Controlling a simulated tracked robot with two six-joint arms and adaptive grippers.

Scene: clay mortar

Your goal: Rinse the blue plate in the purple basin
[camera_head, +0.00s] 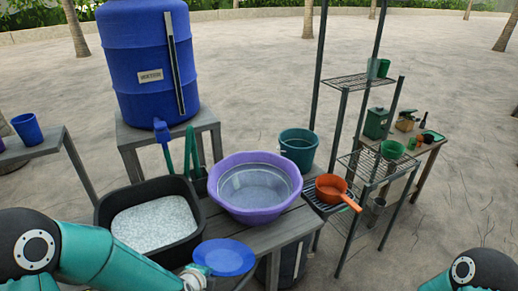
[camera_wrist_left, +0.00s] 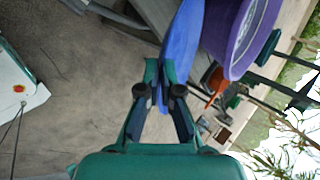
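The blue plate (camera_head: 225,257) is in the head view at bottom middle, in front of the purple basin and near the bench's front edge. My left gripper (camera_head: 194,275) is at its left edge. In the left wrist view the plate (camera_wrist_left: 182,40) shows nearly edge-on, and my left gripper's fingers (camera_wrist_left: 163,72) are closed on its rim. The purple basin (camera_head: 255,211) stands on the bench with clear water inside, behind the plate and apart from it. The basin's side (camera_wrist_left: 238,40) also shows in the wrist view. My right gripper is out of view.
A black tray (camera_head: 105,212) of pale granules stands left of the basin. A blue water barrel (camera_head: 148,100) is behind. A teal bucket (camera_head: 298,141) and orange pan (camera_head: 330,188) are right of the basin. A metal shelf rack (camera_head: 347,110) stands farther right.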

